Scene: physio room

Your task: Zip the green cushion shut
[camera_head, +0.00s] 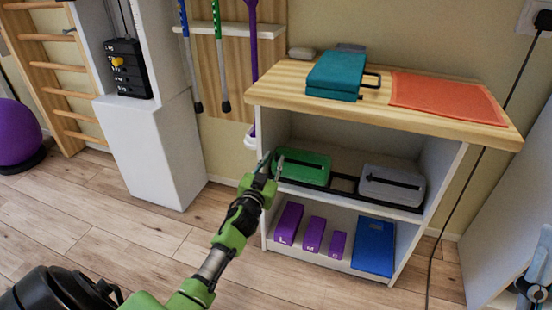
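The green cushion (312,162) lies on the middle shelf of the cabinet, at the left end. A dark line, which looks like its zip, runs across it lengthwise. I cannot tell how far the zip is closed. My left gripper (272,162) is at the cushion's left end, in front of the shelf, and overlaps that end in the view. Its two fingertips show apart, with no held thing visible between them. Whether a finger touches the cushion or a zip pull is unclear.
A grey cushion (392,186) lies right of the green one. Purple blocks (289,222) and a blue block (373,246) fill the lower shelf. The wooden top (375,105) carries a teal block (337,74) and an orange cloth (446,95).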

